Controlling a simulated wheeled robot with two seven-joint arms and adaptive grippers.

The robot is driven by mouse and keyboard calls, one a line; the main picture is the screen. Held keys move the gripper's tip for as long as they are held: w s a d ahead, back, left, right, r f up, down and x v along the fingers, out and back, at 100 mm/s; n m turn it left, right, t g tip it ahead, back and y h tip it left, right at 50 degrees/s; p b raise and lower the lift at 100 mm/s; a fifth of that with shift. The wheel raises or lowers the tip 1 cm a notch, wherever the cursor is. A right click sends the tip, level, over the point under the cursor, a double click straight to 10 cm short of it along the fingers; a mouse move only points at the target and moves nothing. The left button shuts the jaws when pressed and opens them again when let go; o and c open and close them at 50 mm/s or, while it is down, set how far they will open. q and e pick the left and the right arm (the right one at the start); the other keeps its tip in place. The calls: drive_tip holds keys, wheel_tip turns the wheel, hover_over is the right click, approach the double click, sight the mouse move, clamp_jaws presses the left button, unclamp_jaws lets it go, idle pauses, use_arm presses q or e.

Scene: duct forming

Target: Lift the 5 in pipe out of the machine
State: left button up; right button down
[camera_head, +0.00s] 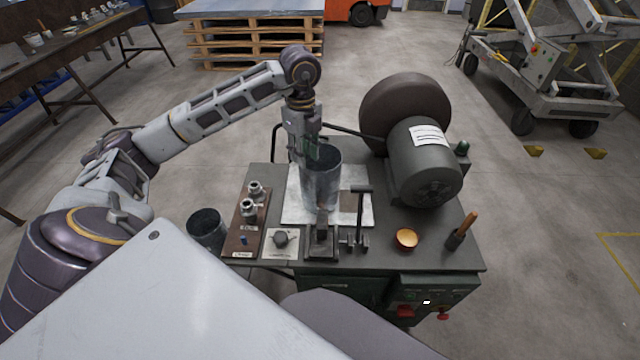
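The pipe (322,185), a grey metal cylinder with a dark open top, stands upright on the machine's pale plate (358,183). The machine (430,255) is a dark bench-like unit with a large drum and motor at its back right. My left gripper (308,156) points down at the pipe's upper left rim, from behind and to the left. Its fingertips overlap the rim, and I cannot tell whether they are closed on the wall. The pipe's lower front is partly hidden by a black clamp (321,238). My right gripper is not in view.
The motor (425,160) stands close to the pipe's right. A black lever (361,210) rises in front right. A board with metal fittings (247,222) and a dark open can (205,228) are on the left. A wooden pallet stack (250,40) stands behind; the floor between is clear.

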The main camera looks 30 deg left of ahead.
sight(320, 180)
use_arm(q)
wheel_tip(320, 180, down, 5)
drive_tip(key=shift+r, duration=0.15)
idle(0.5)
